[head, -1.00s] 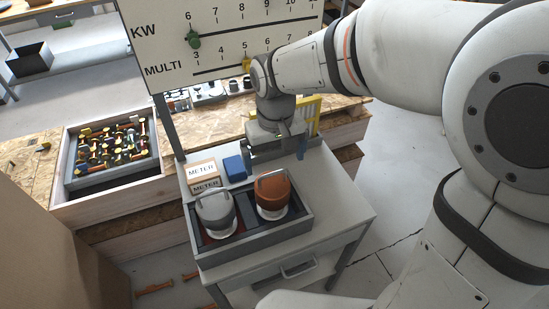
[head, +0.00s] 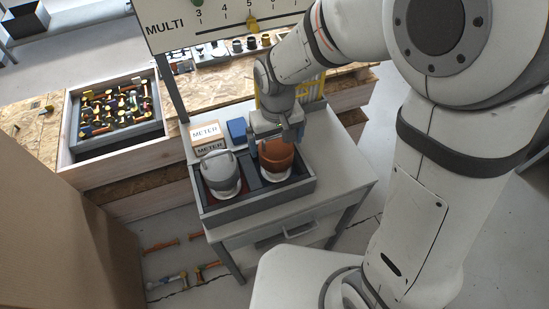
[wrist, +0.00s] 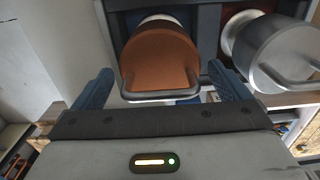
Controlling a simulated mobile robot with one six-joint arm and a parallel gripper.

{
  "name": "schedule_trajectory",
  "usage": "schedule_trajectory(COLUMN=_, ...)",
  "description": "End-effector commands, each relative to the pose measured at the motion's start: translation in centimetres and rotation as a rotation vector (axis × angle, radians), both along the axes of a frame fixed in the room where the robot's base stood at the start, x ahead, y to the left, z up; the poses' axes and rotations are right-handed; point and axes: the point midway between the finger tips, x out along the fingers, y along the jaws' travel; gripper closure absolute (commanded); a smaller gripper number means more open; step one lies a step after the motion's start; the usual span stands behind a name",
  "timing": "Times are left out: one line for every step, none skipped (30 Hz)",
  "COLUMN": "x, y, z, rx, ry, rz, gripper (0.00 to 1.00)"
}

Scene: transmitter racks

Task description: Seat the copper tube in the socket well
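The copper tube (head: 277,158) is a fat copper-coloured cylinder with a bail handle and a white base. It stands in the right part of a grey tray (head: 262,202) on a small cabinet. In the wrist view the copper tube (wrist: 160,58) shows its top and its metal handle. My gripper (head: 277,138) is at the top of the tube. In the wrist view my gripper (wrist: 160,80) has its blue fingers wide apart, one on each side of the handle, with nothing clamped. I cannot pick out the socket well.
A silver tube (head: 220,172) stands left of the copper one in the tray. METER boxes (head: 206,136) and a blue block (head: 237,130) lie behind. A gauge board (head: 225,22) rises behind the cabinet. A crate of parts (head: 118,112) is at left. Loose pieces lie on the floor.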

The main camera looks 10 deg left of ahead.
Motion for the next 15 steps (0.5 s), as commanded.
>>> schedule_trajectory(x=0.0, y=0.01, z=0.01, rx=0.0, ry=0.0, rz=0.0, gripper=0.08)
schedule_trajectory(x=0.0, y=0.01, z=0.01, rx=0.0, ry=0.0, rz=0.0, gripper=0.11)
schedule_trajectory(x=0.0, y=0.02, z=0.02, rx=0.0, ry=0.0, rz=0.0, gripper=0.14)
schedule_trajectory(x=0.0, y=0.02, z=0.02, rx=0.0, ry=0.0, rz=0.0, gripper=0.16)
schedule_trajectory(x=-0.01, y=0.03, z=0.02, rx=0.0, ry=0.0, rz=0.0, gripper=0.19)
schedule_trajectory(x=-0.01, y=0.03, z=0.03, rx=0.0, ry=0.0, rz=0.001, gripper=0.22)
schedule_trajectory(x=-0.01, y=0.03, z=0.03, rx=0.0, ry=0.0, rz=0.001, gripper=0.25)
schedule_trajectory(x=-0.01, y=0.03, z=0.03, rx=0.0, ry=0.0, rz=0.001, gripper=0.27)
schedule_trajectory(x=-0.01, y=0.04, z=0.03, rx=0.0, ry=0.0, rz=0.001, gripper=0.3)
schedule_trajectory(x=-0.01, y=0.04, z=0.03, rx=0.0, ry=0.0, rz=0.001, gripper=0.33)
schedule_trajectory(x=-0.01, y=0.04, z=0.03, rx=0.0, ry=0.0, rz=0.001, gripper=0.35)
schedule_trajectory(x=-0.01, y=0.04, z=0.03, rx=0.0, ry=0.0, rz=0.001, gripper=0.38)
schedule_trajectory(x=-0.02, y=0.05, z=0.04, rx=0.0, ry=0.0, rz=0.001, gripper=0.41)
schedule_trajectory(x=-0.02, y=0.05, z=0.04, rx=0.0, ry=0.0, rz=0.001, gripper=0.43)
schedule_trajectory(x=-0.02, y=0.05, z=0.04, rx=0.0, ry=0.0, rz=0.001, gripper=0.47)
